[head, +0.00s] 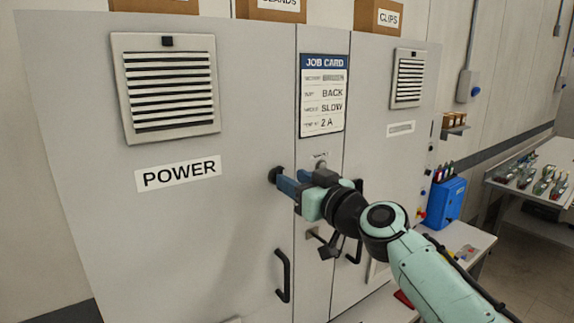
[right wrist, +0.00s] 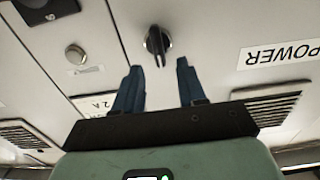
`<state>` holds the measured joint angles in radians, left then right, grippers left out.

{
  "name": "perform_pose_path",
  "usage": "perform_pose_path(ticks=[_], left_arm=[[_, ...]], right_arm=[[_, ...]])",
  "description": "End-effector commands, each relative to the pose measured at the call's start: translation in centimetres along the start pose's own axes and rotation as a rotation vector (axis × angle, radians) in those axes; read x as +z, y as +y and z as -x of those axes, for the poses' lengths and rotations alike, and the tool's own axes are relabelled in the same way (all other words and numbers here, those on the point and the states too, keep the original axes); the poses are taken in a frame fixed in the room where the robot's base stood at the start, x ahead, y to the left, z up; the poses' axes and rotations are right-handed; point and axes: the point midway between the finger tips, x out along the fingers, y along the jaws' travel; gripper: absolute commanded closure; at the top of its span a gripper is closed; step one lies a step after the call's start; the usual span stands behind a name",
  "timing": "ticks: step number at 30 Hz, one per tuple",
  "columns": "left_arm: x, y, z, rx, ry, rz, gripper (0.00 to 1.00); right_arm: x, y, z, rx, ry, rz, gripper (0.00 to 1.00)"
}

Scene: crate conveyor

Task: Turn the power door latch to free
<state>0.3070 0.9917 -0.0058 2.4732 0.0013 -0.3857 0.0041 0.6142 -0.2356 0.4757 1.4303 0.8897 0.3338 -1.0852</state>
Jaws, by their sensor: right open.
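The power door (head: 200,235) is a tall grey cabinet door with a POWER label (head: 178,174). Its latch, a small black knob (head: 274,174), sits near the door's right edge and is partly hidden by my fingers. My right gripper (head: 281,181) is open at the latch, coming from the right. In the right wrist view the knob (right wrist: 157,40) lies just beyond the gap between the two blue fingertips (right wrist: 158,66), with nothing held. I cannot tell whether they touch it. The picture there is upside down. My left gripper is not in view.
A black door handle (head: 283,276) stands out below the latch. A job card (head: 322,95) hangs on the centre panel, with a dark lever (head: 326,245) lower down. A blue box (head: 446,200) stands on the bench at right. Boxes sit on the cabinet top.

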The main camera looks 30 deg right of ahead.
Motion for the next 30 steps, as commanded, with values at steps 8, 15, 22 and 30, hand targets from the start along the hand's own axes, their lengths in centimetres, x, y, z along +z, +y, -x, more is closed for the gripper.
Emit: perform_pose_path(ticks=[8, 15, 22, 30], left_arm=[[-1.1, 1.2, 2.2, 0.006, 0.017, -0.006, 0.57], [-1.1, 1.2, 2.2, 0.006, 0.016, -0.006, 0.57], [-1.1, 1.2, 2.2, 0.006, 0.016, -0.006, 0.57], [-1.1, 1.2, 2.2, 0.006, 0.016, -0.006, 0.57]], right_arm=[[-0.2, 0.0, -3.1, 0.0, 0.001, -0.001, 0.6], [0.0, 0.0, -3.4, 0.0, 0.0, 0.0, 0.6], [0.0, 0.0, -3.4, 0.0, 0.0, 0.0, 1.0], [0.0, 0.0, -3.4, 0.0, 0.0, -0.01, 1.0]])
